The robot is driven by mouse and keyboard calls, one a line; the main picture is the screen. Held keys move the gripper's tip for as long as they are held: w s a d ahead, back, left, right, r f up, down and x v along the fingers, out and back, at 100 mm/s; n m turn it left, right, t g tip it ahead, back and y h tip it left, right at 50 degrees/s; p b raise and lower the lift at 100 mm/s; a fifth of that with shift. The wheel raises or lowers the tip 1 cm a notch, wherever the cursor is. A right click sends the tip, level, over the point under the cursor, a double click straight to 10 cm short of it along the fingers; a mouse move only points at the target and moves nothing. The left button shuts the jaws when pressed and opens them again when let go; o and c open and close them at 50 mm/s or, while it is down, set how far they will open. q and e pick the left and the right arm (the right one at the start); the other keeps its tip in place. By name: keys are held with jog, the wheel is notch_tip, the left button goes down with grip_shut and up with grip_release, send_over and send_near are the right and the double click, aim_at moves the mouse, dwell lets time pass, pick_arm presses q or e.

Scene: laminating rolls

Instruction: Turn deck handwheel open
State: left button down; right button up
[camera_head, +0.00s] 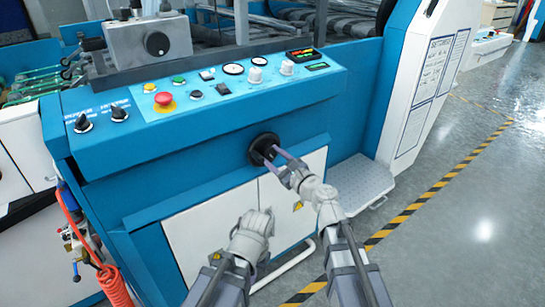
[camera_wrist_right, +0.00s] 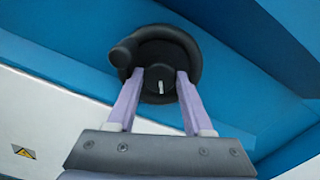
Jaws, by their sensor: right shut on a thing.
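The deck handwheel (camera_head: 262,147) is a black round wheel on the blue front panel below the control deck. In the right wrist view the handwheel (camera_wrist_right: 185,37) shows a hub with a pale mark and a knob at its upper left. My right gripper (camera_head: 275,158) reaches it from the lower right. Its two pale purple fingers (camera_wrist_right: 158,92) lie on either side of the hub, shut on the handwheel. My left arm (camera_head: 250,240) is low in the middle of the head view, before the white cabinet doors; its fingers cannot be made out.
Above is the sloped control deck (camera_head: 215,92) with a red emergency button (camera_head: 164,99), knobs and gauges. A metal step (camera_head: 358,186) stands to the right of the cabinet doors. An orange coiled hose (camera_head: 113,284) hangs at lower left. Open floor lies at the right.

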grip_shut()
jog(key=shift+n, duration=0.3)
jog(key=n, duration=1.2)
jog(key=shift+f+n, duration=0.15)
jog(key=shift+n, duration=0.25)
jog(key=n, duration=1.3)
jog(key=shift+f+n, duration=0.1)
jog(key=shift+n, duration=0.3)
jog(key=shift+s+n, duration=0.1)
jog(key=shift+n, duration=0.2)
